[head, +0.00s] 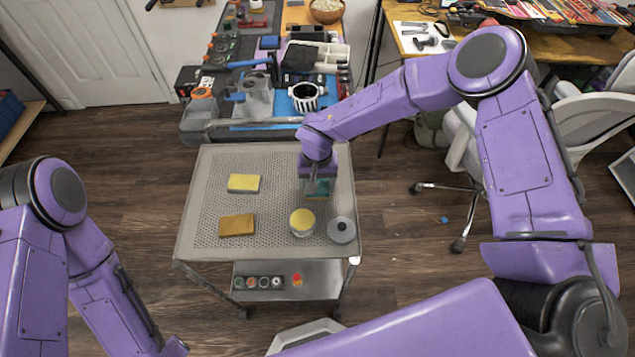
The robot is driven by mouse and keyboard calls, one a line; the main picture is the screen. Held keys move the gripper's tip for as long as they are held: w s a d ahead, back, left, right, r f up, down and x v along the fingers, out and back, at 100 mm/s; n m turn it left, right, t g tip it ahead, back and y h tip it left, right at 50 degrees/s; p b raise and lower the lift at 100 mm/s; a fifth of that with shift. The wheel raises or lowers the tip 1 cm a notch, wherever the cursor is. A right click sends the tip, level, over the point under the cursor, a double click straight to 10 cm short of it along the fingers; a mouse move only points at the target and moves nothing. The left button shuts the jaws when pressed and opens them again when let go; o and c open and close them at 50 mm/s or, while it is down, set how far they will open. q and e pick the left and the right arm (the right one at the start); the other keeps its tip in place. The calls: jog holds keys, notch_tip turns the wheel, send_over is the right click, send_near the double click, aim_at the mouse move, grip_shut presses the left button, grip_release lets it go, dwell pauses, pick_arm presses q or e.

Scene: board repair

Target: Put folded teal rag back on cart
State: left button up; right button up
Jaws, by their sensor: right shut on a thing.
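The folded teal rag (317,188) is between the fingers of my right gripper (318,190), at the right side of the cart's top tray. The gripper points down and is shut on the rag. I cannot tell whether the rag touches the tray. The cart (212,205) is a grey metal one with a perforated top. My left arm comes in at the lower left, but its gripper is not in view.
On the cart are a yellow sponge (243,183), an orange-brown folded cloth (236,225), a yellow-topped round container (302,222) and a grey round lid-like item (341,230). A cluttered workbench (240,120) stands behind. A white chair (590,110) is at right. The cart's middle is clear.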

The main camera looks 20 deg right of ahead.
jog(key=shift+w+f, duration=0.1)
jog(key=shift+f, duration=0.6)
jog(key=o, duration=0.9)
jog(key=shift+f, duration=0.1)
jog(key=shift+o, duration=0.2)
notch_tip(320, 180, up, 12)
jog(key=b, duration=0.1)
jog(key=shift+r, duration=0.2)
